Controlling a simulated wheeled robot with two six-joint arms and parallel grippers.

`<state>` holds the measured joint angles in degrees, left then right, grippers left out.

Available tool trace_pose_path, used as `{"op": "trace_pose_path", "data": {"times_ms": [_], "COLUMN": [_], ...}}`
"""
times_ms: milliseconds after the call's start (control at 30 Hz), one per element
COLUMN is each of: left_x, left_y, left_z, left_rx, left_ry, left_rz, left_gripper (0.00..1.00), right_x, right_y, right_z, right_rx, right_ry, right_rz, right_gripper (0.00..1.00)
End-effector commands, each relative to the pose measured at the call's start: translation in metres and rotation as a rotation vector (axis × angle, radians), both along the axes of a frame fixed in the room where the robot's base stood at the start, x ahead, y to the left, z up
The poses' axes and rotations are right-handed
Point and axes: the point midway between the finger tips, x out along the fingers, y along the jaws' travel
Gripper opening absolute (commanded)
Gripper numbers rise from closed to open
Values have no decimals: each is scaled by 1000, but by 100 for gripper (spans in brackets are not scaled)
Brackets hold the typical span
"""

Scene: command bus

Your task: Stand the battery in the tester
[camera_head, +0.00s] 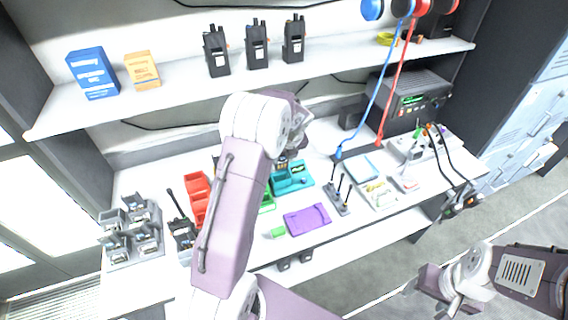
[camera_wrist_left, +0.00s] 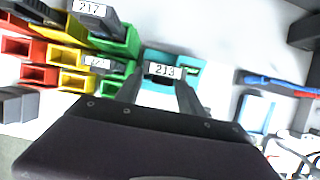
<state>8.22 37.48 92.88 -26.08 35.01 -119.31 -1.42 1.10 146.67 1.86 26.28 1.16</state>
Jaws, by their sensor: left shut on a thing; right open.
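The battery (camera_wrist_left: 163,70), dark with a white label reading 213, is between the fingers of my left gripper (camera_wrist_left: 160,84), which is shut on it. The teal tester (camera_head: 294,180) is on the bench and also shows just beyond the battery in the left wrist view (camera_wrist_left: 152,54). The battery overlaps the tester in that view; I cannot tell whether they touch. My right gripper (camera_head: 440,292) is open and empty, low at the right, off the bench.
Red bins (camera_head: 197,190) and colored bins with labelled batteries (camera_wrist_left: 92,10) stand left of the tester. A radio (camera_head: 181,228) and grey charger (camera_head: 130,232) are further left. A purple tray (camera_head: 307,217) lies in front; a blue cable (camera_head: 366,98) hangs at the right.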

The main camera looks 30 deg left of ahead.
Motion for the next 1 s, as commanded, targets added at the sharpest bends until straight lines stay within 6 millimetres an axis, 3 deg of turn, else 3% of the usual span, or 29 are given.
{"op": "trace_pose_path", "data": {"times_ms": [333,1000], "left_x": [0,0], "left_y": [0,1], "left_z": [-7,-37], "left_rx": [-1,-1], "left_ry": [1,0], "left_rz": [2,3], "left_gripper": [1,1], "right_x": [0,0], "right_y": [0,0], "right_z": [-8,-45], "right_rx": [0,0], "right_ry": [0,0], "right_rz": [0,0], "right_gripper": [62,62]}}
